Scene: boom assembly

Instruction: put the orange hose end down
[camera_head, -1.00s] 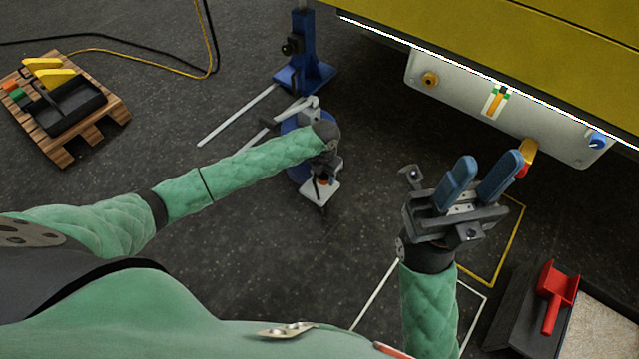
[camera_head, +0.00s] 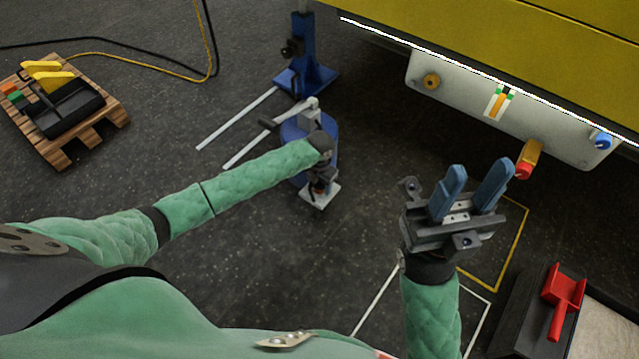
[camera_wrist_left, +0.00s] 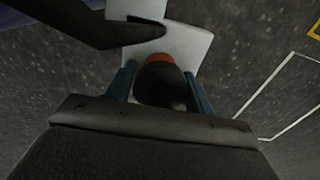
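My left gripper (camera_head: 319,186) points down at the small white plate (camera_head: 327,200), mostly hidden by its own wrist in the head view. In the left wrist view its two blue fingers (camera_wrist_left: 161,82) sit on either side of the dark, rounded hose end (camera_wrist_left: 160,86), seemingly pressed against it. The hose end's orange band (camera_wrist_left: 157,58) shows just beyond, over the white plate (camera_wrist_left: 181,42). Whether the band touches the plate is unclear. My right gripper (camera_head: 470,185) is open and empty, its blue fingers spread upward before the panel.
A blue drum (camera_head: 330,134) stands beside the plate, near a blue stand (camera_head: 303,55). A pallet (camera_head: 62,154) lies left; a red-handled tool (camera_head: 563,295) lies lower right.

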